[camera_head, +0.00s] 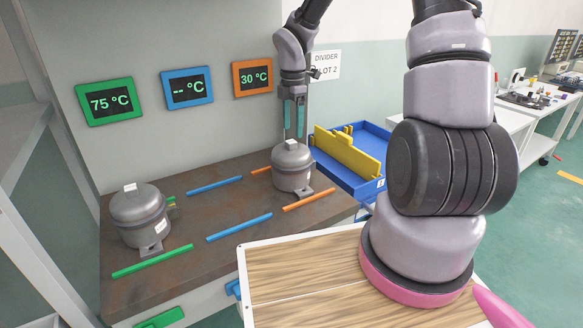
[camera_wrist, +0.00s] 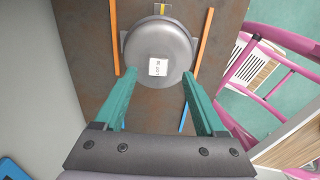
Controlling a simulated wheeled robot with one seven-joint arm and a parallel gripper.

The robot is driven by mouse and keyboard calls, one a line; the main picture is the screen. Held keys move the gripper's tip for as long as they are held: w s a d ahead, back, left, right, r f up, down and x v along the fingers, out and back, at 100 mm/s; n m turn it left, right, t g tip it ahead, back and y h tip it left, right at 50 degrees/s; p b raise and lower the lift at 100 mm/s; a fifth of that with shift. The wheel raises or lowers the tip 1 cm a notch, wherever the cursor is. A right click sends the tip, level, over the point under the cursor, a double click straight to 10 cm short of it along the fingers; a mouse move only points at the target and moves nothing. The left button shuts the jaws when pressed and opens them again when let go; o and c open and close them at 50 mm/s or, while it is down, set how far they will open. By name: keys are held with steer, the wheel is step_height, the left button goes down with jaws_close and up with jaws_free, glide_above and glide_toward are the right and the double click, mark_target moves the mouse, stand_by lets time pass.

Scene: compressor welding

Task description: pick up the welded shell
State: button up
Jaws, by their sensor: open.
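A grey welded shell (camera_head: 292,166) stands upright on the brown bench between the orange strips, below the orange 30 °C display. My gripper (camera_head: 294,130) is open and points down over this shell. In the wrist view the same shell (camera_wrist: 158,58) has a small white label on its top, and my teal gripper fingers (camera_wrist: 161,82) lie apart, their tips near its left and right lower sides. I cannot tell whether they touch it. A second grey shell (camera_head: 140,212) stands at the left between the green strips, below the green 75 °C display.
A blue tray (camera_head: 362,190) with a yellow divider (camera_head: 348,152) stands right of the bench. The blue display (camera_head: 187,88) reads "--" and the space between the blue strips (camera_head: 240,227) is empty. A wood-topped surface (camera_head: 300,270) is in front.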

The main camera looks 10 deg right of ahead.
mark_target(291, 141)
step_height(291, 141, down, 5)
steer(key=shift+w+a+r, duration=0.1)
steer(key=shift+a+r, duration=0.05)
jaws_close()
steer(key=shift+r, duration=0.1)
stand_by(1.4)
